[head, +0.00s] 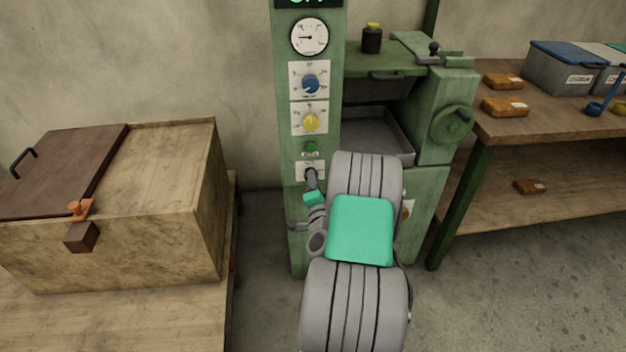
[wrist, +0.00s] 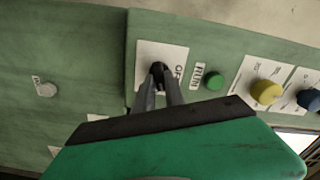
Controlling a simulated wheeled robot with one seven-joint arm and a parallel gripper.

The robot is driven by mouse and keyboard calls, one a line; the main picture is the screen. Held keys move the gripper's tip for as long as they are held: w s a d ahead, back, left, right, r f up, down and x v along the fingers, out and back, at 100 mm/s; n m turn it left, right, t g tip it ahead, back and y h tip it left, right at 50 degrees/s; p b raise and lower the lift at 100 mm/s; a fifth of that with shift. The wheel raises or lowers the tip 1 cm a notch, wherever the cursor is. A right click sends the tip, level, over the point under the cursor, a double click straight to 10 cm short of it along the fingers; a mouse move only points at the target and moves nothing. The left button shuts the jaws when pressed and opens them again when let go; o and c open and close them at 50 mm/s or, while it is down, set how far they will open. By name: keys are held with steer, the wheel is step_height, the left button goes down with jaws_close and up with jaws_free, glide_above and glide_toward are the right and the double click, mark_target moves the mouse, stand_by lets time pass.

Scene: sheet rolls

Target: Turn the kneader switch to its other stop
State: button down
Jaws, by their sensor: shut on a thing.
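The kneader switch is a small black knob (wrist: 157,70) on a white plate (wrist: 150,52) marked with letters that look like "OFF", in the wrist view. My gripper (wrist: 160,76) has its two grey fingers closed on this knob. In the head view my gripper (head: 311,180) reaches the lower white plate (head: 301,170) on the green column (head: 287,130). The fingers and my arm hide most of the knob, so its exact angle is hard to tell.
A green button (wrist: 214,82) labelled RUN, a yellow knob (wrist: 266,91) and a blue knob (wrist: 310,98) sit close beside the switch. A wooden chest (head: 165,180) stands left. A workbench (head: 545,125) with boxes stands right.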

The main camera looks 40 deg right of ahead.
steer(key=shift+f+m+p, duration=0.1)
steer(key=shift+m+p, duration=0.3)
steer(key=shift+m, duration=1.6)
steer(key=c, duration=1.4)
jaws_free()
steer(key=shift+s, duration=0.1)
steer(key=b+v, duration=0.3)
steer(key=v, duration=0.4)
steer(key=shift+s+a, duration=0.25)
